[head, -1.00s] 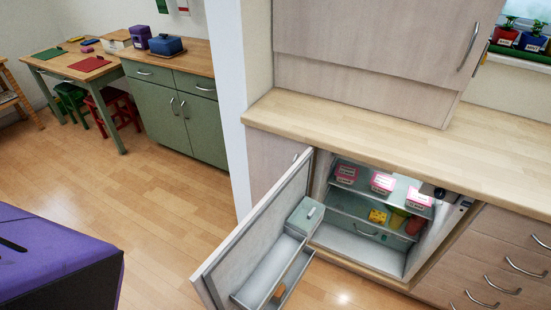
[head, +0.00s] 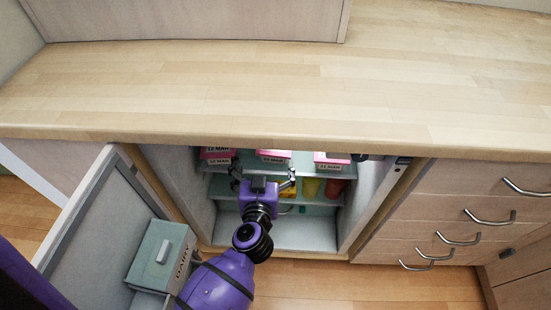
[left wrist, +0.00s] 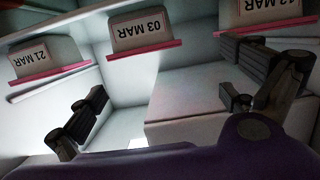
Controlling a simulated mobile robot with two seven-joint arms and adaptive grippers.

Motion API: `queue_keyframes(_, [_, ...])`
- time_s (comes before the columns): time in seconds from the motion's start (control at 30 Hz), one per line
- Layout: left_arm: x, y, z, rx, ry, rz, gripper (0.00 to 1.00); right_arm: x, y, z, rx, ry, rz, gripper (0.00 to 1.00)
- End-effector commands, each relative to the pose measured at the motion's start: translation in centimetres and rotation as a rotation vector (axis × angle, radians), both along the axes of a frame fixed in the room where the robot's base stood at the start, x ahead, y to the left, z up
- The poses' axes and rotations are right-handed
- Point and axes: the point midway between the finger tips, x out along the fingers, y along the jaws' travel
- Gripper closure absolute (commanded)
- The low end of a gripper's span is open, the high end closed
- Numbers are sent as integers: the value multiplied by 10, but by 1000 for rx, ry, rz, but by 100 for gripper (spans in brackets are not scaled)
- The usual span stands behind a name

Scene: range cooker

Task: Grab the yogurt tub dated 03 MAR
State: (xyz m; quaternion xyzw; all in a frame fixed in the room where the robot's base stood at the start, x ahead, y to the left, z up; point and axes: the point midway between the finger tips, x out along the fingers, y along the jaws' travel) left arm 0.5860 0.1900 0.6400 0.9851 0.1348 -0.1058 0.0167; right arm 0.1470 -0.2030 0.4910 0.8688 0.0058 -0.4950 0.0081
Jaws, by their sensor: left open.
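Three pink-and-white yogurt tubs stand in a row on the upper fridge shelf. The middle one, labelled 03 MAR (head: 273,156), sits just beyond my left gripper (head: 263,172). In the left wrist view the 03 MAR tub (left wrist: 143,33) shows upside down, in the gap between the fingers and apart from them. The 21 MAR tub (left wrist: 45,61) and a tub that seems to read 12 MAR (left wrist: 268,12) flank it. In the head view these side tubs are at right (head: 332,160) and left (head: 217,156). My left gripper is open and empty. My right gripper is not in view.
The fridge door (head: 85,235) stands open at left, with a grey dairy box (head: 160,255) on it. The worktop (head: 300,90) overhangs the shelf closely. Yellow and red items (head: 333,187) are on the lower shelf. Drawers are at right.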

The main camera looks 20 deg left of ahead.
Motion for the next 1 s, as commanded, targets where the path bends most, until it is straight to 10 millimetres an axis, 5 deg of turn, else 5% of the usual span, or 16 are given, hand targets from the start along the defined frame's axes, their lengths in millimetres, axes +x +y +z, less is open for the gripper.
queue_keyframes(0.13, [23,-8,-22,-17,65,12,0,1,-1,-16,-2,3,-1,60])
queue_keyframes(0.73, [90,4,-46,-21,87,8,0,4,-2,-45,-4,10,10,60])
queue_keyframes(1.0, [100,7,-47,-19,86,8,0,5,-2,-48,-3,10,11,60])
